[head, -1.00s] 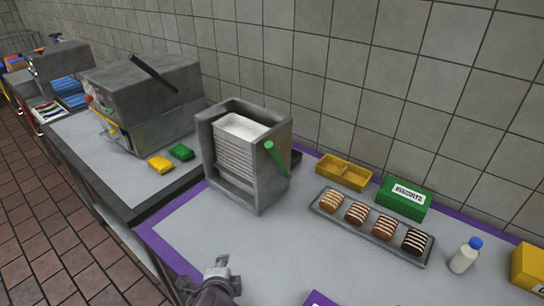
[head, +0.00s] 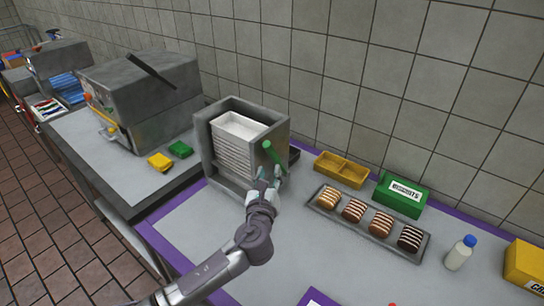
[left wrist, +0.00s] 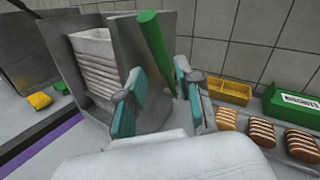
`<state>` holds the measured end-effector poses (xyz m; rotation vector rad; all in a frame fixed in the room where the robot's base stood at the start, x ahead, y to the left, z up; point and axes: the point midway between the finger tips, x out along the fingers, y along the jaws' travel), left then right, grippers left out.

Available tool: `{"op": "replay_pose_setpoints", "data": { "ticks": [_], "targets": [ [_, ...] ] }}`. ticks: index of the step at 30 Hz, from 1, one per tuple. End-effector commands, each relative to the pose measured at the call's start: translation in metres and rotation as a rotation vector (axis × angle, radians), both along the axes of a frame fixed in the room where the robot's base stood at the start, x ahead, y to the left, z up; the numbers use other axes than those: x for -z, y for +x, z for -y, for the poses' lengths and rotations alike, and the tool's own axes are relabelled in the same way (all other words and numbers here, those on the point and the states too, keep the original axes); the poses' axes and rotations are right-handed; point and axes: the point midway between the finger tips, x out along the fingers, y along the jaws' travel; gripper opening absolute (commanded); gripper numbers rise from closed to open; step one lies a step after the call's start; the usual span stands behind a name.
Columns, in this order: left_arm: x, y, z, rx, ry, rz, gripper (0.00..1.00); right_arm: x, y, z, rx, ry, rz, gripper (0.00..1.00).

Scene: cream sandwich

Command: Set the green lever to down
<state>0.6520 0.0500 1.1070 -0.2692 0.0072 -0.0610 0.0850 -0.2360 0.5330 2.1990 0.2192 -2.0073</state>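The green lever (head: 273,154) is on the right side of the grey tray dispenser (head: 207,150), which holds a stack of white trays (head: 236,128). The lever slants, with its thick round end up. In the left wrist view the lever (left wrist: 155,52) stands beyond and between the fingers. My left gripper (head: 266,174) is just in front of the lever's side of the dispenser. In the left wrist view my left gripper (left wrist: 162,98) is open, its teal pads apart with nothing between them. Whether it touches the lever is unclear. My right gripper is out of view.
A tray of several striped cakes (head: 368,225) lies right of the dispenser, with a yellow box (head: 342,170) and green biscuits box (head: 402,196) behind. A bottle (head: 459,254) stands further right. The front counter is mostly clear.

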Motion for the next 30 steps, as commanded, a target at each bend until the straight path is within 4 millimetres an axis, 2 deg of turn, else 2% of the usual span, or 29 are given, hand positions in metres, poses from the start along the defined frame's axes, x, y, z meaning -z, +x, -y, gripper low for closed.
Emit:
{"op": "replay_pose_setpoints", "data": {
  "ticks": [3,9,15,23,30],
  "targets": [
    [-0.002,0.026,0.002,-0.002,-0.001,-0.001,0.35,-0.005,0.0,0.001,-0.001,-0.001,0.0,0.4],
    [-0.001,0.055,0.004,-0.001,-0.003,0.0,0.35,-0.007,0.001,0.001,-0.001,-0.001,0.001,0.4],
    [0.0,0.066,0.004,-0.001,-0.004,-0.001,0.35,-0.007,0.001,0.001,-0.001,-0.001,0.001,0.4],
    [0.0,0.067,0.004,-0.001,-0.004,-0.001,0.35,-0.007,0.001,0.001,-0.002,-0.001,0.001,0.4],
    [0.001,0.067,0.004,-0.001,-0.004,-0.001,0.0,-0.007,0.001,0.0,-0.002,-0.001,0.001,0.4]
  ]
}}
